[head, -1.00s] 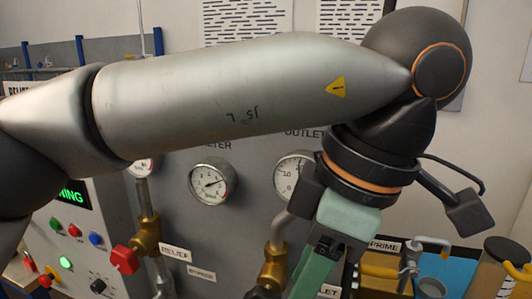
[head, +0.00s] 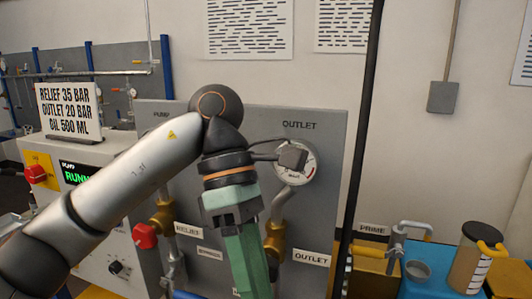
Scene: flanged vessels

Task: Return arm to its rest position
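My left arm (head: 125,185) comes in from the left and bends down at a dark round joint (head: 215,103). My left gripper (head: 247,268) hangs below it, with a green body and green fingers pointing down. It is in front of the grey panel. Its fingertips reach the bottom edge of the picture, so I cannot tell if it is open or shut. I see nothing held in it. My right gripper is not in view.
The grey panel carries an outlet gauge (head: 296,162), brass valves (head: 275,240) and a red knob (head: 144,236). A dark pole (head: 362,140) stands to its right. A blue surface (head: 428,284) at right holds a metal cup (head: 418,270) and a jug (head: 470,262).

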